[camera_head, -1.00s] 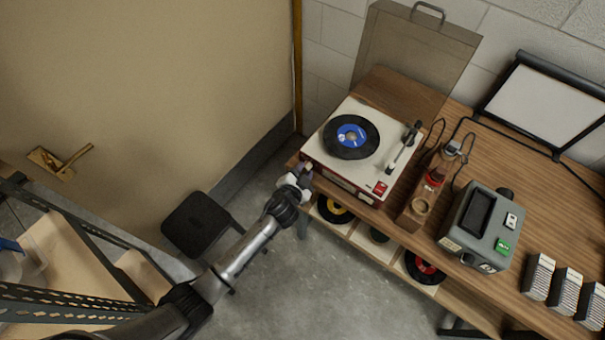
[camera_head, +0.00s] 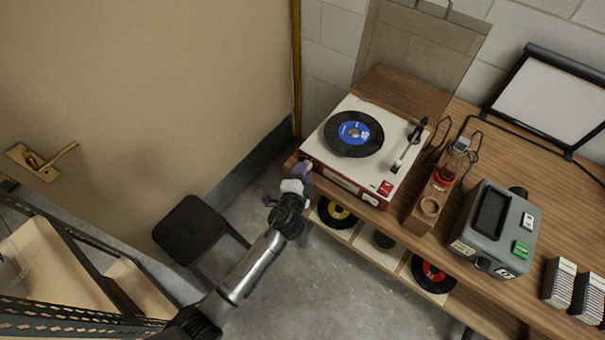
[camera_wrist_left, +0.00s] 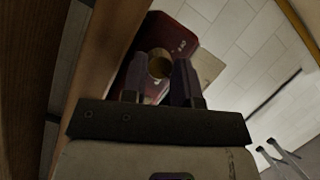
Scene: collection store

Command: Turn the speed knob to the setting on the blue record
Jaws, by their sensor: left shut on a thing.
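The record player (camera_head: 315,153) is a cream and dark red box at the left end of the wooden bench. The blue record (camera_head: 354,133), black with a blue label, lies flat on its platter. The setting on its label is too small to read. My left gripper (camera_head: 304,170) is at the player's front left corner. In the left wrist view my left gripper (camera_wrist_left: 160,72) is shut on the round brass-coloured speed knob (camera_wrist_left: 159,64) on the dark red panel. The knob's markings are not readable, and the head view hides it behind the gripper. My right gripper is not in view.
The tonearm (camera_head: 408,146) rests on the right of the player. A wooden stand with a red-topped item (camera_head: 444,176) and a grey device (camera_head: 492,227) stand to its right. More records lie on the shelf (camera_head: 370,245) below. A black stool (camera_head: 190,228) stands near my arm.

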